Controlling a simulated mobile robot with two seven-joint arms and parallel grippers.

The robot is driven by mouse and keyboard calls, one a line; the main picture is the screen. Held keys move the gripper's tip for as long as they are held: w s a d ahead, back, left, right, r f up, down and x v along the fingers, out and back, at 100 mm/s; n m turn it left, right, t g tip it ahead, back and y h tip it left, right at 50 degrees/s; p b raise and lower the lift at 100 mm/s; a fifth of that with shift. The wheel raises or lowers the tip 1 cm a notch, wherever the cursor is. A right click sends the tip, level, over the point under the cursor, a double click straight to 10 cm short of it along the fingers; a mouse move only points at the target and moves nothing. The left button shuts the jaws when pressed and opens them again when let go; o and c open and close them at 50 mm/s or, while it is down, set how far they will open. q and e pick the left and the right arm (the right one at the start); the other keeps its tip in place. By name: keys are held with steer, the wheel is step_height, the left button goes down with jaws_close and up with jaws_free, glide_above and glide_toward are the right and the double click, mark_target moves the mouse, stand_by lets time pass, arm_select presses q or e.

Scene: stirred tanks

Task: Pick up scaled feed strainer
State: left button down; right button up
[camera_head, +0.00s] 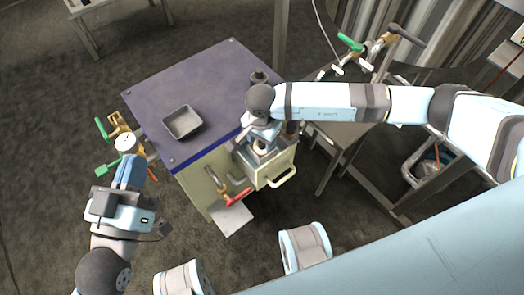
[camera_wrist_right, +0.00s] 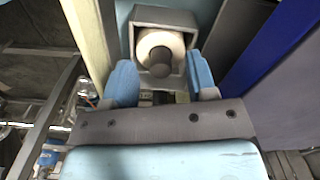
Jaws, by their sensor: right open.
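What looks like the feed strainer, a pale round body with a dark grey end knob, sits in a square grey holder; in the right wrist view the strainer's pale face (camera_wrist_right: 148,41) shows inside the holder's rim (camera_wrist_right: 190,18). In the head view the strainer (camera_head: 260,147) is partly hidden under my right arm. My right gripper (camera_wrist_right: 162,85) is open, its two blue fingers near the holder's lower corners with the knob between them, not closed on it. My left gripper (camera_head: 130,170) is at the cabinet's left side, by a white round gauge (camera_head: 126,142); its fingers are unclear.
A cabinet with a dark purple top (camera_head: 205,80) carries an empty grey tray (camera_head: 182,122). An open drawer with a pale handle (camera_head: 282,178) juts from its front, beside a red-handled valve (camera_head: 238,197). Green-handled valves (camera_head: 104,128) stand at the left. A bench (camera_head: 345,130) stands right.

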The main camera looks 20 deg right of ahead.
steer(key=shift+f, duration=0.55)
steer(key=shift+r, duration=0.1)
jaws_close()
